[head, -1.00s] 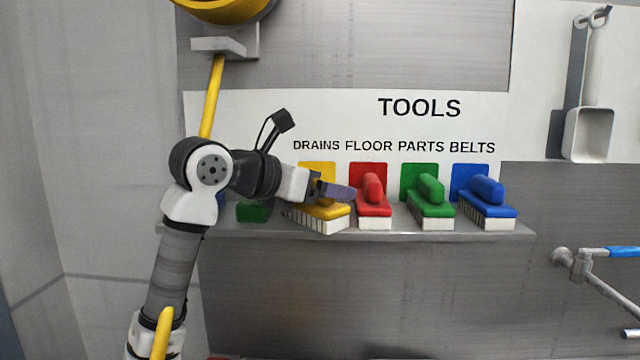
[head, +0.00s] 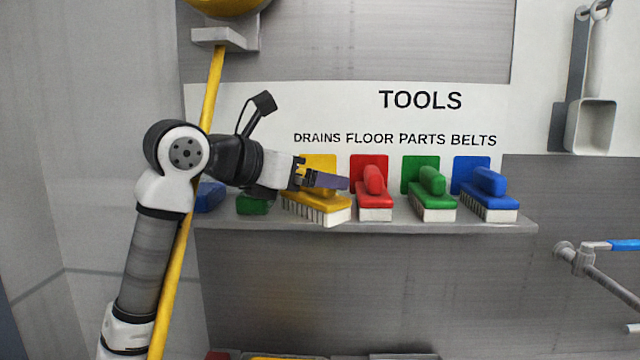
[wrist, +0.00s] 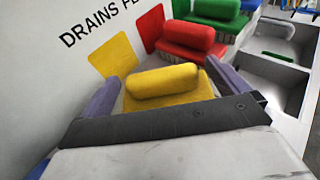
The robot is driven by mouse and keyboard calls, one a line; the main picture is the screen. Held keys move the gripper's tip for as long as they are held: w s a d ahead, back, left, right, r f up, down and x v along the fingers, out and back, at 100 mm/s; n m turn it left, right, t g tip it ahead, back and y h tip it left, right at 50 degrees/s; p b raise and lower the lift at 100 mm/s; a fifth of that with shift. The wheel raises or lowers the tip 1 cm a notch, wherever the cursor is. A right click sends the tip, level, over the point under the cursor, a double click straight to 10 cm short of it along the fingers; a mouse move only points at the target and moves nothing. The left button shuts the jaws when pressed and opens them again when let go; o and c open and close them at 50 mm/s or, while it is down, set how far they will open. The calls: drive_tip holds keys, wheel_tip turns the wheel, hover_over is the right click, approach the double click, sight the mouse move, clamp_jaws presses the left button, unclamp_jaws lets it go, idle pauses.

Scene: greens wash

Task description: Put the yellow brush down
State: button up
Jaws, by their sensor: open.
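The yellow brush (head: 322,208) stands bristles down on the tool shelf (head: 380,226), below the yellow square and the word DRAINS, at a slight angle. My gripper (head: 335,181) is open at the brush. In the wrist view the yellow brush (wrist: 168,84) lies between the two purple fingers, and my gripper (wrist: 155,92) shows a gap on each side of the yellow handle. In the head view a finger hides part of the handle.
Right of it stand a red brush (head: 374,200), a green brush (head: 434,200) and a blue brush (head: 488,197). A green item (head: 252,204) and a blue item (head: 210,197) lie on the left of the shelf. A yellow pole (head: 213,90) rises at left.

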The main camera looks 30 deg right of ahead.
drive_tip(key=b+v, duration=0.2)
drive_tip(key=v, duration=0.7)
